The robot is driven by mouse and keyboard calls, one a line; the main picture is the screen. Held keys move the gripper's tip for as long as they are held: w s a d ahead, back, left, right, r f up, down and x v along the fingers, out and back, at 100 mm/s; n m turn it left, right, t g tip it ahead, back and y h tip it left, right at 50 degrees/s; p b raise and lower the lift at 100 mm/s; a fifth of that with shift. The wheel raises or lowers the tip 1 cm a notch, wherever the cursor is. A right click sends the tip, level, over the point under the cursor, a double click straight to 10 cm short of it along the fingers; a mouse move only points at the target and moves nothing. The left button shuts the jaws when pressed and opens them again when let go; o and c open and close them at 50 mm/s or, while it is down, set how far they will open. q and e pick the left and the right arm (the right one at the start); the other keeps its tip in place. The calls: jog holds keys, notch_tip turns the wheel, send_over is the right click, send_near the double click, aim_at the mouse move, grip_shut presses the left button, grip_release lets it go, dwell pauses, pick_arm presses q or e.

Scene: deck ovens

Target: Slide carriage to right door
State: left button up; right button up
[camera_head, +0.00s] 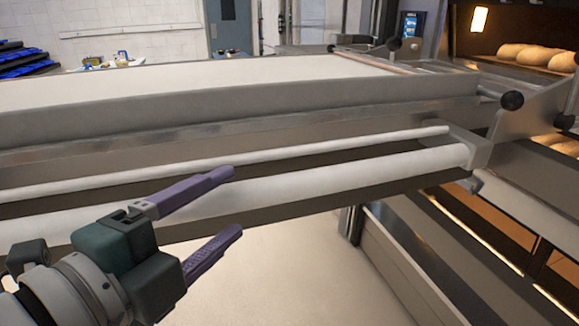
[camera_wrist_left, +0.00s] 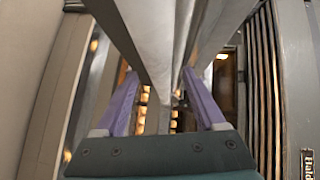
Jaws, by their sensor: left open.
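The carriage (camera_head: 200,104) is a long loader with a pale flat top, lying across the head view toward the ovens at the right. A thick white bar (camera_head: 350,172) and a thinner white bar (camera_head: 300,150) run along its near side. My left gripper (camera_head: 237,203) has purple fingers, spread open, one above and one below the thick bar's line in the head view. In the left wrist view, a pale bar (camera_wrist_left: 153,50) passes between the fingers; I cannot tell whether they touch it. My right gripper is out of view. Which opening is the right door is unclear.
Loaves (camera_head: 525,54) sit in a lit oven deck at the upper right. Black-knobbed levers (camera_head: 512,100) stick out at the carriage's right end. Blue trays (camera_head: 22,60) are stacked at the far left. Pale floor (camera_head: 300,275) shows below the carriage.

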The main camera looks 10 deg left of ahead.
pick_arm(q)
jog(key=shift+x, duration=2.25)
jog(key=shift+c, duration=0.3)
grip_shut()
